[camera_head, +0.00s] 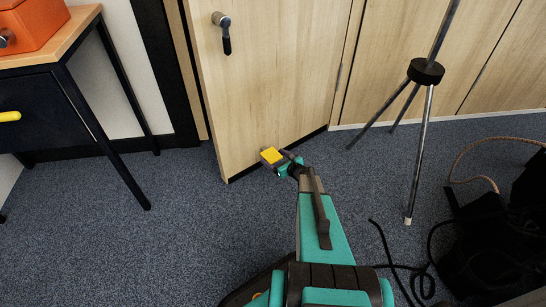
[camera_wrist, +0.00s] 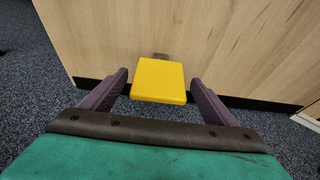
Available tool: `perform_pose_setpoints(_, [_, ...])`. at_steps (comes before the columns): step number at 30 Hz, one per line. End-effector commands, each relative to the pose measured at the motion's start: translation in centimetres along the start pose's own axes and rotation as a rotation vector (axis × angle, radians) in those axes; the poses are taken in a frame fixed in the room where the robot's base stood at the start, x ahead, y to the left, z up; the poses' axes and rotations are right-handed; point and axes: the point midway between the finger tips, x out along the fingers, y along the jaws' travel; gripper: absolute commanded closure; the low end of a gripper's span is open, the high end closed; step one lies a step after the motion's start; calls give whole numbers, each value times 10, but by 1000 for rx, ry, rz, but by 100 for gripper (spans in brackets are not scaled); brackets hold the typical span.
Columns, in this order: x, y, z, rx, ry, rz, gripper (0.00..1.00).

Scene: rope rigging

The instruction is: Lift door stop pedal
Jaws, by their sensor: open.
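The door stop pedal is a yellow block (camera_head: 272,155) low on the light wooden door (camera_head: 270,75). In the wrist view the yellow pedal (camera_wrist: 158,81) sits in front of the door face, with a small grey bracket (camera_wrist: 161,56) behind its top edge. My gripper (camera_head: 279,160) is at the pedal, near the door's bottom edge. In the wrist view its two dark fingers (camera_wrist: 158,92) are open, one on each side of the pedal, with gaps between fingers and pedal. The pedal's underside is hidden.
A door handle (camera_head: 225,32) is higher on the door. A desk (camera_head: 75,75) with an orange case (camera_head: 35,25) stands at left. A tripod (camera_head: 425,72) stands at right, near black bags (camera_head: 495,240) and loose rope (camera_head: 470,150). Carpet (camera_head: 100,250) is clear at lower left.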

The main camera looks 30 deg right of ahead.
Motion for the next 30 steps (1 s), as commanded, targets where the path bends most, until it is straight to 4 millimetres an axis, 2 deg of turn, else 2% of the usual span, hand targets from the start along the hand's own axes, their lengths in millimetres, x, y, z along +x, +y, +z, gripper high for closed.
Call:
perform_pose_setpoints(3, [-19, 1, 1, 1, 1, -1, 19])
perform_pose_setpoints(21, [-102, 1, 1, 0, 1, -1, 19])
perform_pose_setpoints(30, [-116, 1, -1, -1, 1, 0, 19])
